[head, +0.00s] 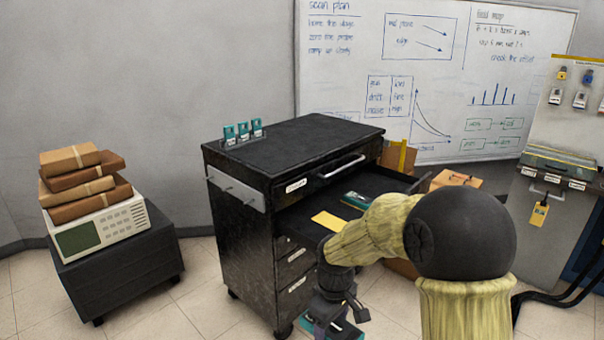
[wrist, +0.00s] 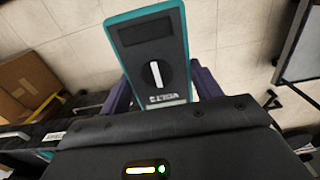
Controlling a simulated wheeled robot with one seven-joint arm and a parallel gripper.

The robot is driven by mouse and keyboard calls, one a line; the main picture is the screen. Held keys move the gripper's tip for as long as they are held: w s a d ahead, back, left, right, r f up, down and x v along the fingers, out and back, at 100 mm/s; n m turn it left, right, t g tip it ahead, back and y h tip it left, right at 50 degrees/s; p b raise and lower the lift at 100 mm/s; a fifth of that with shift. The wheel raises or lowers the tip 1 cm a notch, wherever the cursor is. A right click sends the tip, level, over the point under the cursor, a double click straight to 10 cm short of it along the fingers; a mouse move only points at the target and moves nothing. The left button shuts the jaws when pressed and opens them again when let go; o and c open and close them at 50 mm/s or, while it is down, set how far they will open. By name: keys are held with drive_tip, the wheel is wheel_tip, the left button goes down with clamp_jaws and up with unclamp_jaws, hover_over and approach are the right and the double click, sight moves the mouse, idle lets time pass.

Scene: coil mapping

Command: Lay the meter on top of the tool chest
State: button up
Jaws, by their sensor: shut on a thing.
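The meter (wrist: 153,55), a teal-edged device with a dark screen and a dial, is held between the fingers of my gripper (wrist: 160,88) in the wrist view. In the head view my gripper (head: 335,308) is low in front of the tool chest, and only a teal part of the meter (head: 318,329) shows under it at the bottom edge. The black tool chest (head: 300,150) stands in the middle, its flat top above the gripper. Its top drawer is pulled open, and my arm hides part of it.
Three small teal items (head: 243,130) stand in a row at the chest top's back left; the rest of the top is clear. A teal item (head: 357,200) and a yellow card (head: 328,221) lie in the open drawer. A low dark cabinet (head: 120,268) stands left.

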drive_tip(key=shift+s, duration=0.25)
drive_tip(key=shift+s+r+p, duration=0.15)
drive_tip(key=shift+s+p, duration=0.1)
drive_tip(key=shift+p, duration=0.05)
drive_tip(key=shift+d+r, duration=0.15)
drive_tip(key=shift+w+d+r+m+p, duration=0.15)
drive_tip(key=shift+w+m+p, duration=0.2)
drive_tip(key=shift+p, duration=0.45)
drive_tip(key=shift+w+d+r+m+p, duration=0.35)
drive_tip(key=shift+w+d+r+p, duration=0.1)
drive_tip(key=shift+p, duration=0.8)
drive_tip(key=d+r+m+p, duration=0.3)
drive_tip(key=d+p, duration=0.3)
drive_tip(key=p, duration=0.7)
drive_tip(key=d+r+m+p, duration=0.4)
drive_tip(key=d+m+p, duration=0.2)
drive_tip(key=p, duration=0.8)
drive_tip(key=shift+w+d, duration=0.15)
drive_tip(key=shift+d, duration=0.05)
